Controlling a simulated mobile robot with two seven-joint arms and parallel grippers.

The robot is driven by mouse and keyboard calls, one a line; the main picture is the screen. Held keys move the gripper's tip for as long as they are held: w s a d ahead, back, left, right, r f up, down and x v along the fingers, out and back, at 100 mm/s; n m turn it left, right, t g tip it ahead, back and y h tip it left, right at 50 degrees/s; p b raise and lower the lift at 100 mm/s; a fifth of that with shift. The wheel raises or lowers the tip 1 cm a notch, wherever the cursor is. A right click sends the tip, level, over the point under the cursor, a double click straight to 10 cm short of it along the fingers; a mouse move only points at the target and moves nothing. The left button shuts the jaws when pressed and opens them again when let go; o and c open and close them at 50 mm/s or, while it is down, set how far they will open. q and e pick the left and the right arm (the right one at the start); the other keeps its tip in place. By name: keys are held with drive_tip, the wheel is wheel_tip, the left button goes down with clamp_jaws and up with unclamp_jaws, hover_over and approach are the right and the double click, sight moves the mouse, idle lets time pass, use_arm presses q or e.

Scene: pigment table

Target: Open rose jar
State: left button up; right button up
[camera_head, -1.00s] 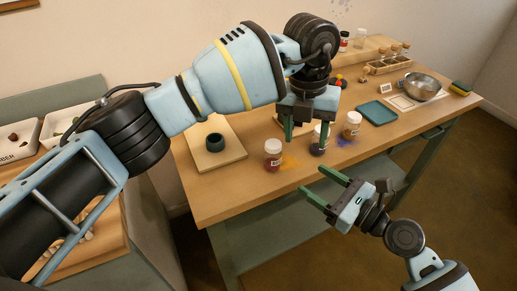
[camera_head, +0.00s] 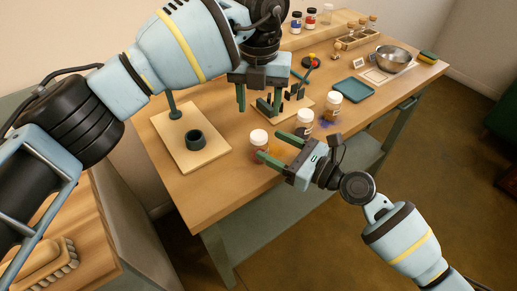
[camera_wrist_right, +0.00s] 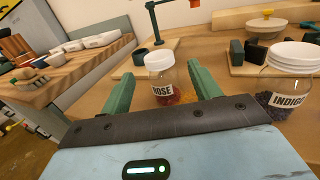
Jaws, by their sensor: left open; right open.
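The rose jar (camera_head: 258,143) stands upright near the table's front edge, its white lid on. In the right wrist view the rose jar (camera_wrist_right: 162,85) shows its "ROSE" label and dark red contents. My right gripper (camera_head: 272,147) is open, its fingers pointing at the jar from the right. In its wrist view the jar appears between the fingers; I cannot tell whether it is between the tips or just beyond them. My left gripper (camera_head: 259,97) is open and empty, pointing down above the table, higher in the picture than the jar.
The indigo jar (camera_head: 304,123) and an ochre-coloured jar (camera_head: 332,104) stand right of the rose jar. A board (camera_head: 185,145) with a dark cup (camera_head: 195,140) is at left. A teal tray (camera_head: 354,90) and a metal bowl (camera_head: 392,59) lie farther right.

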sight(266, 142)
drive_tip(key=shift+x, duration=2.5)
drive_tip(key=shift+c, duration=0.2)
clamp_jaws()
